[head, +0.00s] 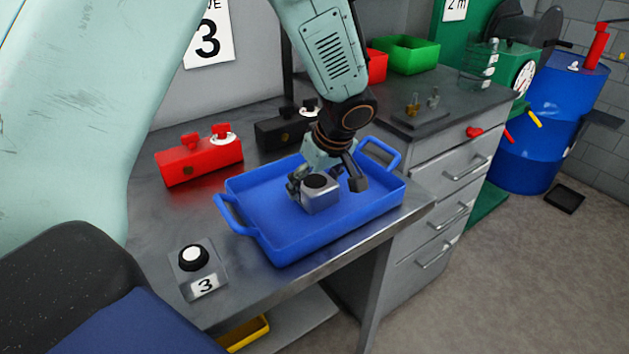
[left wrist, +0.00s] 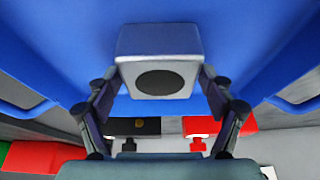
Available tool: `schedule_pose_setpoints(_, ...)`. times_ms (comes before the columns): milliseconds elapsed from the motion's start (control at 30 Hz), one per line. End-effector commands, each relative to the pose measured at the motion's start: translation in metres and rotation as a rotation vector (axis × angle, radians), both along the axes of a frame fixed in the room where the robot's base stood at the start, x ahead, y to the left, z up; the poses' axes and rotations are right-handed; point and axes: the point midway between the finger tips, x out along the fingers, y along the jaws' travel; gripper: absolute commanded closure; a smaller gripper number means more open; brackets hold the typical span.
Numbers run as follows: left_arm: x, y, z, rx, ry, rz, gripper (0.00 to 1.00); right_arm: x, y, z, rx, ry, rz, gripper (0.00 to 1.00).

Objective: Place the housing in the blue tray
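The housing (head: 321,197) is a small grey block with a dark round opening on top. It is inside the outline of the blue tray (head: 283,249), right of its middle; I cannot tell whether it touches the tray floor. My left gripper (head: 325,185) points down over it, with its fingers on either side. In the left wrist view the fingertips meet both sides of the housing (left wrist: 160,40), its dark circle facing the camera. The blue tray (left wrist: 60,40) fills the background there. My right gripper is not in view.
A red box (head: 198,163) and a black box (head: 280,132) stand behind the tray. A button box marked 3 (head: 197,274) is at the front left. A green bin (head: 407,54) and a red bin (head: 377,66) stand at the back.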

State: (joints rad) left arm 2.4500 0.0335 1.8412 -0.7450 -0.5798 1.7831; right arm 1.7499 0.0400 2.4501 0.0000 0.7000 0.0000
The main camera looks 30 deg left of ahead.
Motion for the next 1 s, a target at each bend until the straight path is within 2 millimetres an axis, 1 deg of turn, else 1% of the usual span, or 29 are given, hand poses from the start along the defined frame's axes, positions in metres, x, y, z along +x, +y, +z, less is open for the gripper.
schedule_pose_setpoints(367, 0.0, 0.0, 0.0, 0.0, 0.0, 0.0, 0.1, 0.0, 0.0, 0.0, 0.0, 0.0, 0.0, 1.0)
schedule_pose_setpoints(500, 0.0, 0.0, 0.006, 0.001, 0.0, 0.0, 0.1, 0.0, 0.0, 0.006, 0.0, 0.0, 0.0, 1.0)
schedule_pose_setpoints(567, -0.001, -0.004, 0.016, 0.003, -0.004, 0.0, 0.1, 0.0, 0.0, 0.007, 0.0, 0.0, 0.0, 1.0)
schedule_pose_setpoints(800, -0.008, -0.022, 0.063, 0.003, -0.005, 0.0, 0.1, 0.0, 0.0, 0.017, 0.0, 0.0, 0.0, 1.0)
schedule_pose_setpoints(1000, -0.013, -0.034, 0.096, 0.002, -0.003, -0.001, 0.1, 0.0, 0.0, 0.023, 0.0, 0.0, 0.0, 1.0)
